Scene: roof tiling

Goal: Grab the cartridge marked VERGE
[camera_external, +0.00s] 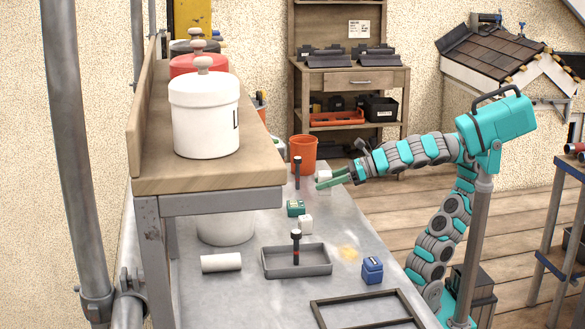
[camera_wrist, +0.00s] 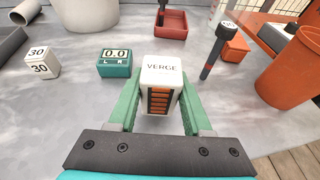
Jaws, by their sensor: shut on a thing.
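In the wrist view the white cartridge marked VERGE (camera_wrist: 161,80) sits between the two green fingers of my gripper (camera_wrist: 160,95). The fingers touch its sides. Its front shows an orange slotted panel. In the external view my gripper (camera_external: 333,178) reaches from the right over the grey bench, and the white cartridge (camera_external: 323,180) shows at its fingers, partly covered by them. I cannot tell whether the cartridge rests on the bench or is lifted.
A teal box with a 0.0 display (camera_wrist: 115,62) and a white block marked 30 (camera_wrist: 41,62) stand to the left. A dark-handled tool (camera_wrist: 218,50) and an orange bucket (camera_wrist: 290,85) are to the right. A grey tray (camera_external: 297,262) and blue block (camera_external: 372,269) lie nearer on the bench.

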